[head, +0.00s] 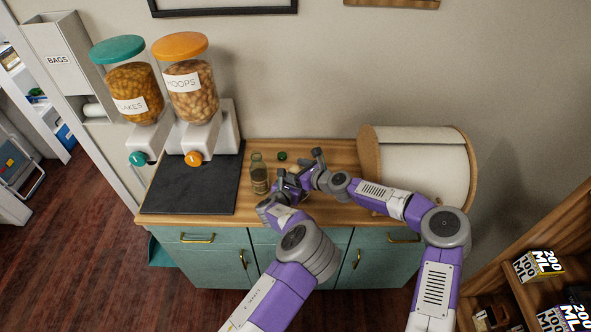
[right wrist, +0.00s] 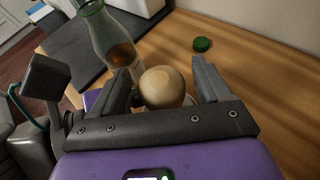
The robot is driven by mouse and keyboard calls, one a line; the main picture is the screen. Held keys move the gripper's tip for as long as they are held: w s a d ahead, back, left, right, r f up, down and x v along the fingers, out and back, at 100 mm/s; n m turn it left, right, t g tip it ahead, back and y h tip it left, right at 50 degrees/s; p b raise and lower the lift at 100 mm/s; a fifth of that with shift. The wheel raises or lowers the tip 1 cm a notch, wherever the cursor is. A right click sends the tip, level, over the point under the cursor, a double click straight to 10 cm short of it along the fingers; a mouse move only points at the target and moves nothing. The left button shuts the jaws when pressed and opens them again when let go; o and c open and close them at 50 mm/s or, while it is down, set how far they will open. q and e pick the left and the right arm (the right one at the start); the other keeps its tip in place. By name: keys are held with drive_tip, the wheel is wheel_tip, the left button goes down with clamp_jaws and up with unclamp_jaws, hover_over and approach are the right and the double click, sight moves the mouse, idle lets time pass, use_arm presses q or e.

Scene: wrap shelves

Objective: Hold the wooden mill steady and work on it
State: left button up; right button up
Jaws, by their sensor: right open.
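The wooden mill's round pale-wood top (right wrist: 162,87) shows in the right wrist view, between the two fingers of my open right gripper (right wrist: 165,72), with gaps visible at the sides. The mill's body is hidden below. In the head view my right gripper (head: 304,180) is over the wooden counter, and the arms hide the mill. My left gripper (head: 278,197) is close by, low at the same spot; its fingers are too hidden to read. A dark grey block at the left of the right wrist view seems part of my left arm's end.
An open glass bottle (head: 259,175) stands close left of the grippers; a green cap (head: 282,156) lies behind. A black mat (head: 190,185) and two cereal dispensers (head: 192,85) are left. The counter (head: 345,214) has little free room in front.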

drive_tip(key=shift+c, duration=0.2)
drive_tip(key=c, duration=0.9)
drive_tip(key=shift+c, duration=0.2)
drive_tip(key=shift+n+g, duration=0.3)
drive_tip(key=n+g+y, duration=0.2)
drive_tip(key=n+g, duration=0.1)
drive_tip(key=shift+w, duration=0.1)
drive_tip(key=shift+f+n+g+y, duration=0.15)
drive_tip(key=shift+n+g+y, duration=0.65)
drive_tip(key=shift+n+g, duration=1.3)
drive_tip(key=shift+g, duration=0.2)
drive_tip(key=o, duration=1)
drive_tip(key=shift+s, duration=0.2)
